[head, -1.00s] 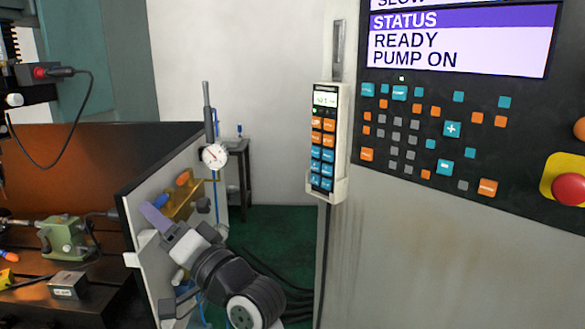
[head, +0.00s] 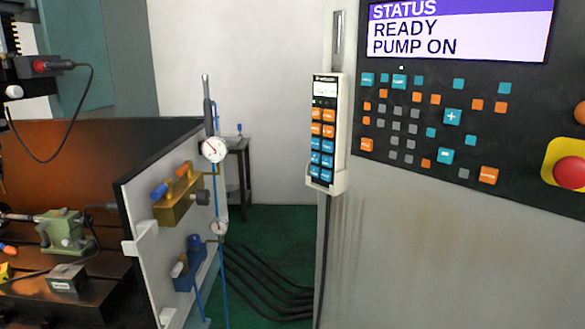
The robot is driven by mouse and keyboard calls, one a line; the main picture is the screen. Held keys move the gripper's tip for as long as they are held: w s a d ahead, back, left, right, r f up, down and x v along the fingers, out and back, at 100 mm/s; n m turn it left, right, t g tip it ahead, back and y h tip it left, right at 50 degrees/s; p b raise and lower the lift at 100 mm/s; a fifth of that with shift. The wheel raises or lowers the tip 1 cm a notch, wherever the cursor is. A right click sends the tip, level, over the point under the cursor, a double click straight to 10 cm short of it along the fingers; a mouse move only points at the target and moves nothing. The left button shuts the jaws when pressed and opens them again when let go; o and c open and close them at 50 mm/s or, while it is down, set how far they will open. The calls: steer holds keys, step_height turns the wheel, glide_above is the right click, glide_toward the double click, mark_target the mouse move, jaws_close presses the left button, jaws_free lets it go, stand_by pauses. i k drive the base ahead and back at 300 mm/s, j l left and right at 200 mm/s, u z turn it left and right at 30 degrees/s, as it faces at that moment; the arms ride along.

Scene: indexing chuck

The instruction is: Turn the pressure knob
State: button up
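The white side panel (head: 150,215) stands left of centre in the head view. A brass valve block (head: 177,211) on it carries a blue knob (head: 159,191), an orange knob (head: 182,170) and a dark knob (head: 203,197). Below it is a blue block (head: 196,266) with a pale knob (head: 177,269). I cannot tell which of these is the pressure knob. A round gauge (head: 213,149) sits above the brass block, and a smaller gauge (head: 218,227) sits lower. My gripper is not in view.
A control panel (head: 420,180) reading "READY, PUMP ON" fills the right, with a red button (head: 570,173). A handheld pendant (head: 323,135) hangs beside it. Dark cables (head: 265,280) lie on the green floor. A machine table with a green fixture (head: 63,232) is at left.

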mark_target(202, 196)
steer(key=i+j, duration=0.1)
steer(key=i, duration=0.35)
steer(key=i+j, duration=0.1)
steer(key=i, duration=0.4)
